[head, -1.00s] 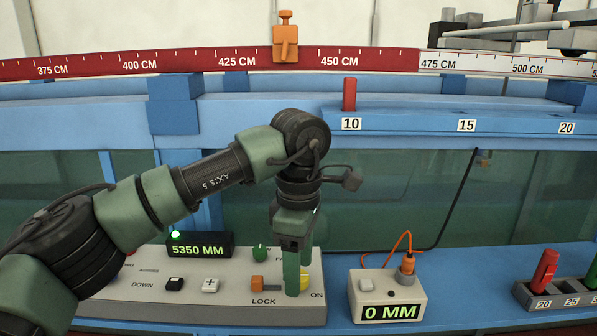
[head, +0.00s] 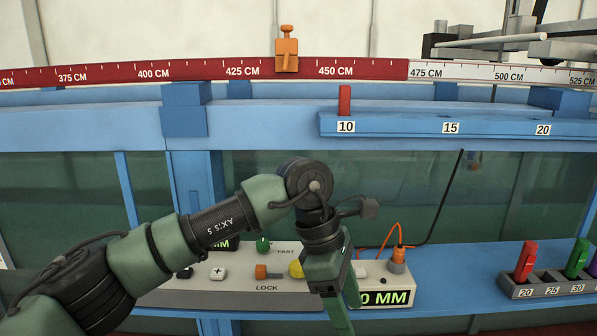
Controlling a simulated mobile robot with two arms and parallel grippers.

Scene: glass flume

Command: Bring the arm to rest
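My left arm comes in from the lower left, and its green gripper (head: 344,308) points down in front of the gap between the control panel (head: 220,293) and the small meter box. The lower ends of the fingers are near or past the bottom edge of the picture, so I cannot tell whether they are apart. No object shows in the gripper. My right gripper is not in view.
The panel carries an orange lock switch (head: 261,271), a green knob (head: 263,245) and a yellow button (head: 296,269). The meter box (head: 406,282) has an orange plug (head: 398,255). A rack (head: 543,291) with coloured pegs stands right; blue ledge lies clear between.

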